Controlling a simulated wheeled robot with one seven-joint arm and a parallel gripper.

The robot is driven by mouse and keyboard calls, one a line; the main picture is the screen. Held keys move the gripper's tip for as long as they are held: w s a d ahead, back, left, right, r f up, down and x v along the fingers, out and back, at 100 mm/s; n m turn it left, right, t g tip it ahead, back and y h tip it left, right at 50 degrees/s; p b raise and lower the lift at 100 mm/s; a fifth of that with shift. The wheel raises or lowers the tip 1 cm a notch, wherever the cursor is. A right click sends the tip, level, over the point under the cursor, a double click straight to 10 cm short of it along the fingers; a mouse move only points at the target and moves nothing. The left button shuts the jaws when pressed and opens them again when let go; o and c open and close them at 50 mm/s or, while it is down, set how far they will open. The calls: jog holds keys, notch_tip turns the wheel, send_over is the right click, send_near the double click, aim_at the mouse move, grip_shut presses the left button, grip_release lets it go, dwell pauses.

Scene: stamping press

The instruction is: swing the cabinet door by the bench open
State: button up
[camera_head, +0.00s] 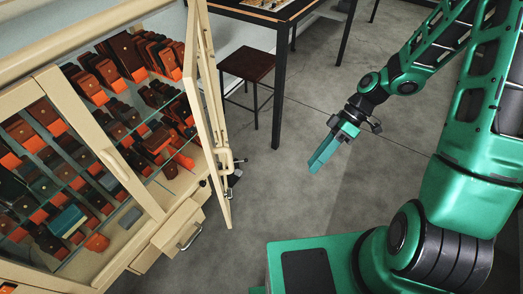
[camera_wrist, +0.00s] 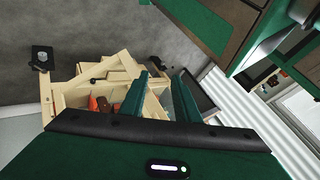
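The cream cabinet (camera_head: 140,205) stands at the left in the head view, its shelves full of brown and orange pieces. Its right-hand door (camera_head: 205,95) stands swung out, seen nearly edge-on, with a bar handle (camera_head: 224,160) on its outer side. The left-hand glazed door (camera_head: 95,140) looks closed over its shelves. My gripper (camera_head: 318,162) is in free air to the right of the swung-out door, apart from it. In the wrist view my gripper (camera_wrist: 163,76) has its two green fingers apart with nothing between them; cream parts of the cabinet (camera_wrist: 72,92) show beyond.
A drawer (camera_head: 178,232) below the shelves is pulled out. A dark bench (camera_head: 262,18) and a brown stool (camera_head: 247,63) stand behind the door. The grey floor (camera_head: 300,205) between the door and my arm is clear.

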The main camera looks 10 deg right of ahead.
jog(key=w+a+n+y, duration=0.2)
jog(key=a+n+y, duration=0.5)
jog(key=a, duration=1.6)
jog(key=y, duration=0.3)
jog(key=shift+w+a+r, duration=0.15)
jog(key=shift+a+r, duration=0.05)
jog(key=shift+a, duration=0.05)
jog(key=shift+w, duration=0.1)
grip_shut()
